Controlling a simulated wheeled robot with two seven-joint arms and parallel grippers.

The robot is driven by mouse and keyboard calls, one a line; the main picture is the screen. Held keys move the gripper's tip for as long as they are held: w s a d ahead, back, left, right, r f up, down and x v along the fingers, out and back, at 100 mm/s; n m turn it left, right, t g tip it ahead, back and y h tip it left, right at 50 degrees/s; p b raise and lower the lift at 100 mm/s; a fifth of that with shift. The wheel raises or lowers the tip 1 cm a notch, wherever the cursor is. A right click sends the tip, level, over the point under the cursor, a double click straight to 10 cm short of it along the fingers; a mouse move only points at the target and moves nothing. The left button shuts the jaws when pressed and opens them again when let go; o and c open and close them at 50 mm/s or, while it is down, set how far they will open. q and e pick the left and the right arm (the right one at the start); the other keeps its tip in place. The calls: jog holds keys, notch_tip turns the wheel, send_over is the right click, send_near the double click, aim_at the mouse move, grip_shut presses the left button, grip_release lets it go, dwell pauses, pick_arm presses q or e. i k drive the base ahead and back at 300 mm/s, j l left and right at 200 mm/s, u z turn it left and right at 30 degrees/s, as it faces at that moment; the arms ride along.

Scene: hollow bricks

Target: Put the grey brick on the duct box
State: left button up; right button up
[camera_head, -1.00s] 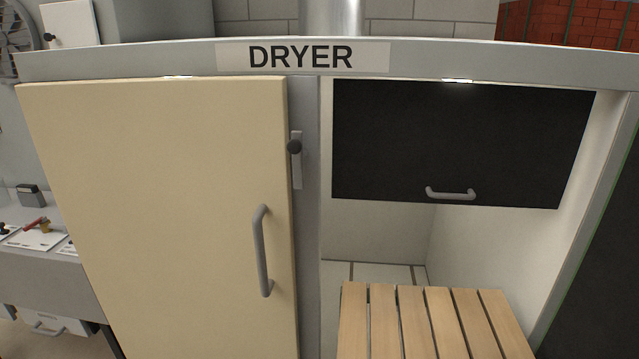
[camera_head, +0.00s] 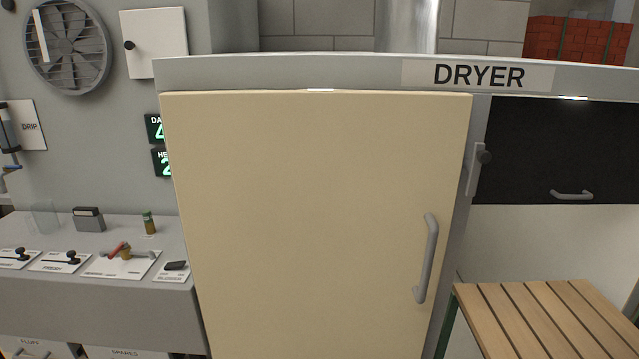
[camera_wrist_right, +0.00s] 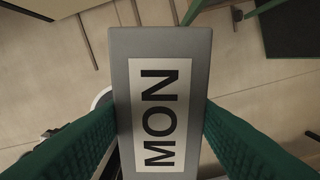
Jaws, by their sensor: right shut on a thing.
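My right gripper (camera_wrist_right: 160,135) is shut on a grey brick (camera_wrist_right: 122,60) in the right wrist view. The brick bears a white label (camera_wrist_right: 178,78) reading "MON". It is held above a tiled floor, with a green finger on each side. Neither gripper shows in the head view. I cannot make out a duct box for certain in either view.
A cabinet marked DRYER (camera_head: 340,72) with a closed cream door (camera_head: 310,210) fills the head view's middle. A slatted wooden surface (camera_head: 545,312) stands at right. A grey bench (camera_head: 90,275) with small tools is at left. A wall fan (camera_head: 67,47) hangs above.

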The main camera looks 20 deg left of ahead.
aim_at(153, 244)
jog(key=i+j+u, duration=0.1)
jog(key=j+u, duration=0.15)
jog(key=j, duration=2.9)
